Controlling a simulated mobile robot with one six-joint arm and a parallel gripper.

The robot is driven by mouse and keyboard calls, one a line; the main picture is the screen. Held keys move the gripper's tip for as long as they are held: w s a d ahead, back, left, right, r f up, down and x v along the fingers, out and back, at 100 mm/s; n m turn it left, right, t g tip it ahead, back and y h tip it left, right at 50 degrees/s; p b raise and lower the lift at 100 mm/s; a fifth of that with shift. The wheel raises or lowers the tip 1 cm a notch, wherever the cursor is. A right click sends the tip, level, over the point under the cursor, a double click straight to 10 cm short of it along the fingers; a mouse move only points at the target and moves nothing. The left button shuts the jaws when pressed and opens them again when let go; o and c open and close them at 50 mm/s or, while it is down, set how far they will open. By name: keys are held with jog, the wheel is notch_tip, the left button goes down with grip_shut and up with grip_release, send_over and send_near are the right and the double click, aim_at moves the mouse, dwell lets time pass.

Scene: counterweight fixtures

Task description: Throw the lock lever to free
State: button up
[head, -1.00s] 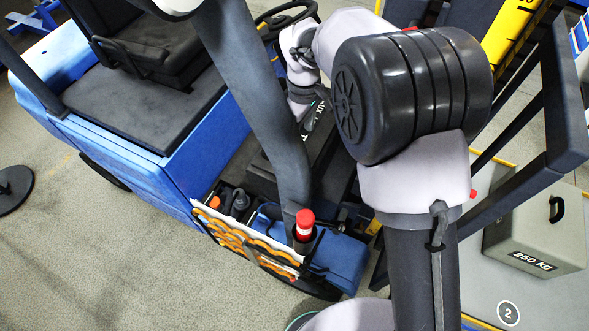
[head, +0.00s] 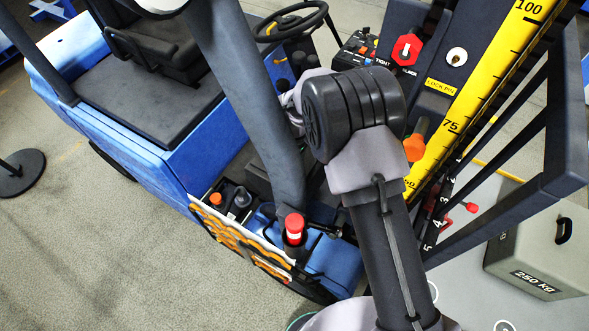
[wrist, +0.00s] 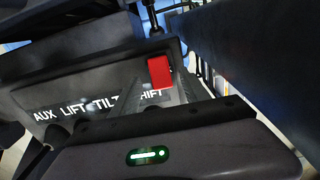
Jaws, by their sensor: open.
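No lever labelled free can be read, so I cannot tell for sure which part is the lock lever. In the wrist view a red block-shaped grip (wrist: 159,71) stands in front of a dark panel (wrist: 75,88) lettered AUX, LIFT, TILT, SHIFT. My gripper (wrist: 157,88) is open, its fingers pointing towards that panel, with the red grip showing between or just beyond them. I cannot tell if they touch. In the head view my gripper is mostly hidden behind my arm. An orange handle (head: 415,146) sits below a yellow LOCK PIN label (head: 440,87).
A 250 kg weight (head: 530,250) is at right. A dark beam (wrist: 240,55) runs close in the wrist view.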

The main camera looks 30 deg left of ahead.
jog(key=f, duration=0.2)
jog(key=shift+a+f, duration=0.2)
jog(key=shift+f, duration=0.15)
jog(key=shift+d+f, duration=0.1)
jog(key=shift+f, duration=0.3)
grip_shut()
